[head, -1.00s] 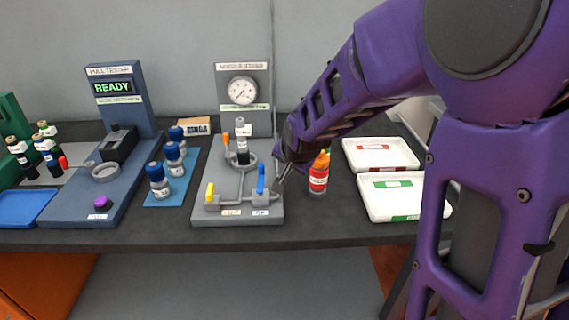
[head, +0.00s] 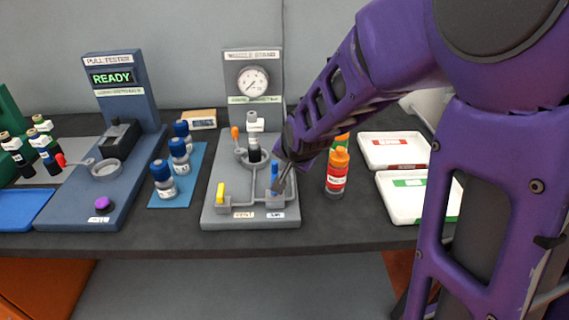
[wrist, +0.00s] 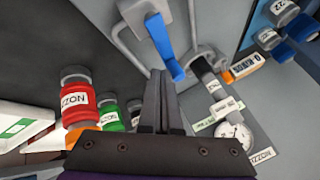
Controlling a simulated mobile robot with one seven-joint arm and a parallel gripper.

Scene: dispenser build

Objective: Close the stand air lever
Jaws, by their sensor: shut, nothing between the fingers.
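The nozzle stand (head: 210,205) is a grey base with a gauge panel behind it. Its blue lever (head: 274,172), by the right label at the front that seems to read AIR, stands upright and is partly hidden by my gripper. My gripper (head: 281,188) is shut and empty, close against the right side of the blue lever. In the wrist view the blue lever (wrist: 163,45) shows just beyond the shut fingertips (wrist: 159,76); whether they touch I cannot tell. A yellow lever (head: 220,192) stands upright on the stand's left front, by another label.
Orange-capped red bottle (head: 336,175) stands right of the stand, a green one partly hidden behind it. Two white trays (head: 395,150) lie farther right. Blue-capped bottles (head: 163,180) stand on a blue mat at left, beside the pull tester (head: 118,85).

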